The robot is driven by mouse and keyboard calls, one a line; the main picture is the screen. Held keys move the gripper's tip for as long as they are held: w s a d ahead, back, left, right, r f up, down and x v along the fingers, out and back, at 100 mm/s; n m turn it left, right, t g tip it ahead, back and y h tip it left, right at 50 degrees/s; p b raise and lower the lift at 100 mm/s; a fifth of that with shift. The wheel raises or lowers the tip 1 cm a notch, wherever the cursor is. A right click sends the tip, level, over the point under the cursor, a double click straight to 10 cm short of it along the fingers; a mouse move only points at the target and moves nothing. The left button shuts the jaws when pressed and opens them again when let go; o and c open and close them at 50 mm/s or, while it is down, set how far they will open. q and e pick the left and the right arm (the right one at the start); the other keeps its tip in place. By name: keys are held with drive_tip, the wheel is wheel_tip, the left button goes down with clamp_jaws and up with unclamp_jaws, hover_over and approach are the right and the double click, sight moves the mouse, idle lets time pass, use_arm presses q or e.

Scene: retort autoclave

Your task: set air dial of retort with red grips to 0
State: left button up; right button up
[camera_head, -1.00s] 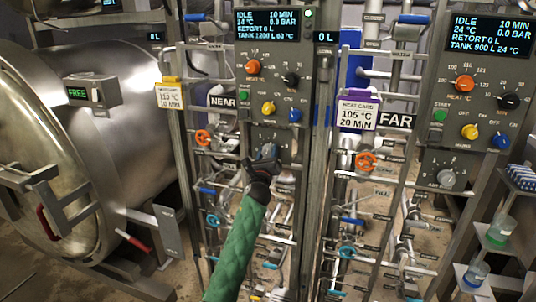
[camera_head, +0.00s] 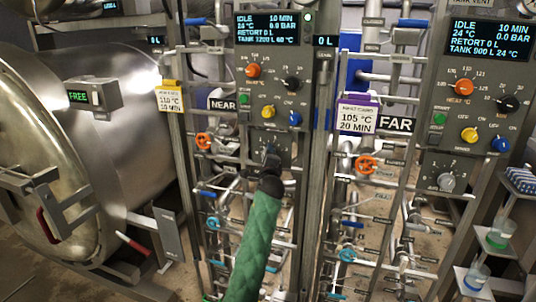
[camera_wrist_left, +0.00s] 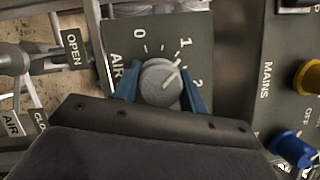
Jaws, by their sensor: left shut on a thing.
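The air dial is a round grey knob (camera_wrist_left: 161,82) in the left wrist view, on a grey plate with marks 0, 1 and 2. Its white pointer line points between 1 and 2, nearer 1. My left gripper (camera_wrist_left: 160,92) has its blue fingers on either side of the knob and is shut on it. In the head view my left gripper (camera_head: 270,158) is at the bottom of the NEAR panel (camera_head: 272,85) and hides most of the dial. The retort (camera_head: 40,150) at the left has a red grip (camera_head: 46,224) on its door. My right gripper is not in view.
The FAR panel (camera_head: 470,95) at the right has its own grey air dial (camera_head: 446,182). Pipes and valves with orange wheels (camera_head: 366,165) surround the panels. In the left wrist view a yellow knob (camera_wrist_left: 308,78) and a blue knob (camera_wrist_left: 293,148) sit to the right.

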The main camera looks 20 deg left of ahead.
use_arm(q)
drive_tip(key=n+g+p, duration=0.1)
drive_tip(key=n, duration=0.1)
drive_tip(key=n+g+p, duration=0.1)
drive_tip(key=n+p, duration=0.1)
drive_tip(key=n, duration=0.1)
drive_tip(key=shift+h, duration=0.4)
drive_tip(key=n+g+h+p, duration=0.1)
drive_tip(key=n+p, duration=0.2)
drive_tip(key=n, duration=0.1)
drive_tip(key=shift+f+n+g+h+p, duration=0.15)
drive_tip(key=shift+n+g+h+p, duration=0.3)
drive_tip(key=shift+n, duration=0.55)
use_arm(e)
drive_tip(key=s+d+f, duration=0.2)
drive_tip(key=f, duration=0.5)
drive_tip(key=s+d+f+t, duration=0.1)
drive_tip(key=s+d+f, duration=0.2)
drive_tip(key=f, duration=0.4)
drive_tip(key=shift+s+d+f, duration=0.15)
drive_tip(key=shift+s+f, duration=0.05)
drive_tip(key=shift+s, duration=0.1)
use_arm(q)
drive_tip(key=shift+f, duration=0.1)
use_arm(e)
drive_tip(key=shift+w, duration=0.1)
use_arm(q)
drive_tip(key=o, duration=1)
